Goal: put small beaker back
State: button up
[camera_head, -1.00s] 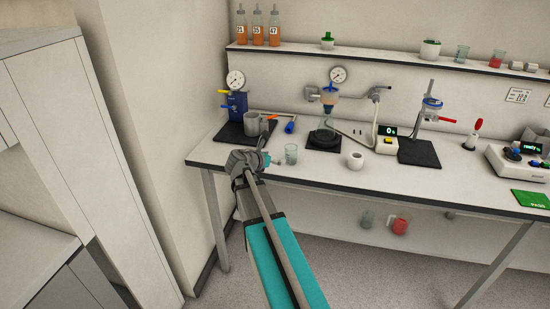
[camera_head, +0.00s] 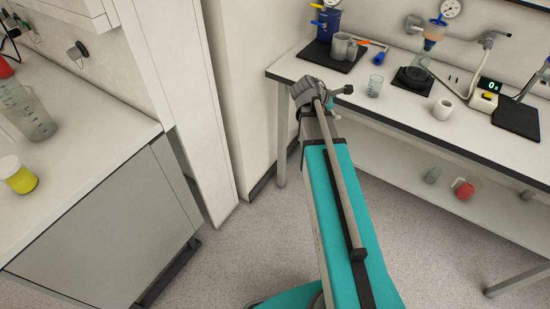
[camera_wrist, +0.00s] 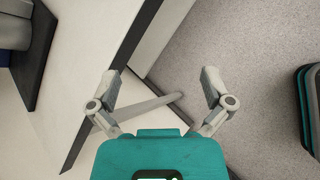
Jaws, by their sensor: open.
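A small clear beaker (camera_head: 375,86) stands upright on the white bench (camera_head: 300,67) near its front left, with nothing holding it. I cannot tell whether it is the task's beaker. A second beaker-like vessel (camera_head: 433,175) is on the lower level under the bench. My gripper (camera_head: 322,91) is at the bench's left front corner, left of the beaker. In the wrist view my gripper (camera_wrist: 161,78) has its two fingers wide apart and nothing between them; the bench edge and floor show below.
On the bench are a grey mug (camera_head: 342,46), a blue pump (camera_head: 326,24), a white cup (camera_head: 442,109) and a filter stand. A red jug (camera_head: 464,189) is below. Floor between is clear.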

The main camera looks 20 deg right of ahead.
jog(key=s+a+f+m+g+y, duration=0.1)
jog(key=s+a+f+m+y, duration=0.1)
jog(key=a, duration=0.6)
jog(key=s+a+f+m+g+y, duration=0.1)
jog(key=s+a+f+m+y, duration=0.1)
jog(key=s+a+m+y, duration=0.2)
jog(key=s+a+f+m+y, duration=0.2)
jog(key=s+a+m, duration=0.3)
jog(key=a, duration=0.8)
jog(key=m+y, duration=0.1)
jog(key=m, duration=0.2)
jog(key=shift+s+a+f+g, duration=0.15)
jog(key=shift+s+f+g, duration=0.1)
jog(key=shift+g, duration=0.15)
jog(key=shift+r, duration=0.15)
notch_tip(320, 180, up, 5)
jog(key=p, duration=0.5)
